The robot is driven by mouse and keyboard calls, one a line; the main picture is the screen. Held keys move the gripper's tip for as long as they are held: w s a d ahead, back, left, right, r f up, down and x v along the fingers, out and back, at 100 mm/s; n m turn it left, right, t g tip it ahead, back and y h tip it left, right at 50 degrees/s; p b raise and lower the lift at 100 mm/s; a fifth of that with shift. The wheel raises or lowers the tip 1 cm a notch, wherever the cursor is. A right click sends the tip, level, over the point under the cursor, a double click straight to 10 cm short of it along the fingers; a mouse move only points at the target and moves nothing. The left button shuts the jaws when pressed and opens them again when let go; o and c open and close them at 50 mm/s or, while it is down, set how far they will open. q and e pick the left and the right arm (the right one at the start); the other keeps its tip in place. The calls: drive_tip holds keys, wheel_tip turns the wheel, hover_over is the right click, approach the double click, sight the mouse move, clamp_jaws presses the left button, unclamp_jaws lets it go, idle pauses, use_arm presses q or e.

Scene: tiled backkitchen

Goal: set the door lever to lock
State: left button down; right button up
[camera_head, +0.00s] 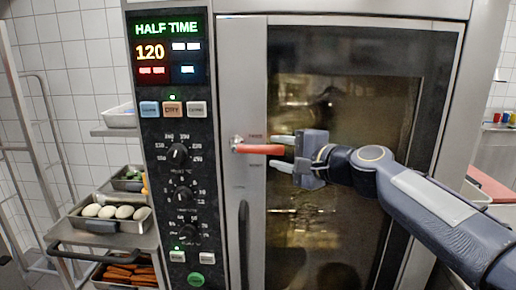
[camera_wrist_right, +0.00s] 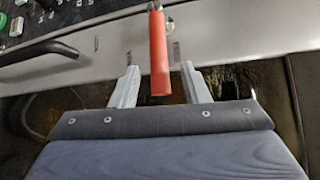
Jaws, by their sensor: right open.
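The door lever (camera_head: 258,149) is a red-orange handle on a silver pivot at the left edge of the oven door (camera_head: 345,110). It points to the right, roughly horizontal, in the head view. Small labels sit above and below it, too small to read surely. My right gripper (camera_head: 282,153) is open, with one finger above and one below the lever's free end. In the right wrist view the lever (camera_wrist_right: 158,60) reaches down between the two fingertips of the gripper (camera_wrist_right: 160,80), with gaps on both sides. My left gripper is not in view.
A control panel (camera_head: 176,215) with a lit display, buttons and knobs stands left of the door. A dark vertical door handle (camera_head: 244,240) is below the lever. A rack at the left holds trays with eggs (camera_head: 115,211) and carrots or sausages (camera_head: 125,274).

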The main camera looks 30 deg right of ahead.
sight(271, 151)
drive_tip(key=x, duration=0.5)
drive_tip(key=shift+s, duration=0.1)
drive_tip(key=shift+c, duration=0.2)
drive_tip(key=shift+f, duration=0.1)
clamp_jaws()
